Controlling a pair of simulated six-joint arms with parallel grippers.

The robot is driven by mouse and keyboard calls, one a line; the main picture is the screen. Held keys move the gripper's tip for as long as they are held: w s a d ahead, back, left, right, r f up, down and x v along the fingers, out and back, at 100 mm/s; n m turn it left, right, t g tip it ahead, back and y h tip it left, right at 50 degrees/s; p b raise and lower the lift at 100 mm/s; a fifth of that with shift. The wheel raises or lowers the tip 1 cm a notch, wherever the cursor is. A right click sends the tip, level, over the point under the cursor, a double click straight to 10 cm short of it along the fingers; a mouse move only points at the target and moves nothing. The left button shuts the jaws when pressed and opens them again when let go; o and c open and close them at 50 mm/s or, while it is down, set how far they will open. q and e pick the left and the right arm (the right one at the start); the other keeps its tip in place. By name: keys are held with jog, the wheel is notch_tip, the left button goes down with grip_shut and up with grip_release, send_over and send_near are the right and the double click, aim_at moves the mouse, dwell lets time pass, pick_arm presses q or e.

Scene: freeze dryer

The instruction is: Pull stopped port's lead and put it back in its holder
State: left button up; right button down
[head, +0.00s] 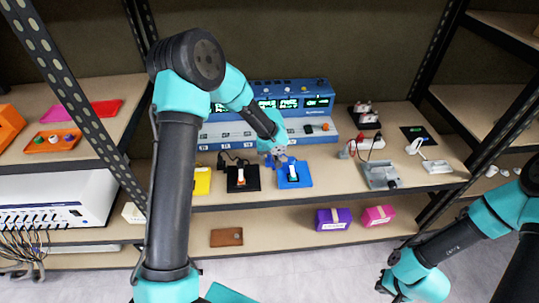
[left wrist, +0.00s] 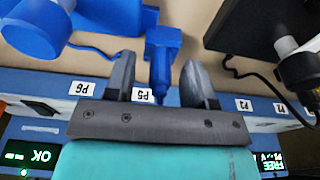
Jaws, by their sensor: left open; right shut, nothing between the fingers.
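The blue dryer unit (head: 300,131) stands on the shelf with lit displays and a row of labelled ports. In the left wrist view a blue plug (left wrist: 162,45) sits at the port labelled P5 (left wrist: 145,95), its tip pointing at the unit's front. A blue cable runs from it toward a blue holder (left wrist: 30,25). My left gripper (head: 277,160) is open; its fingers (left wrist: 160,80) lie either side of the plug, apart from it. The blue holder pad (head: 296,181) lies just in front in the head view. My right gripper (head: 383,287) is shut and empty, low at right.
A black holder (head: 243,187) and a yellow one (head: 202,186) lie left of the blue pad. A grey device (head: 381,175) stands to the right. Purple (head: 333,219) and pink (head: 378,216) boxes are on the lower shelf. Metal uprights flank the bay.

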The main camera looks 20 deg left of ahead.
pick_arm(q)
notch_tip(320, 180, up, 17)
jog(key=s+d, duration=0.1)
jog(key=s, duration=0.1)
jog(key=shift+s+d+r, duration=0.15)
dwell(0.5)
dwell(0.3)
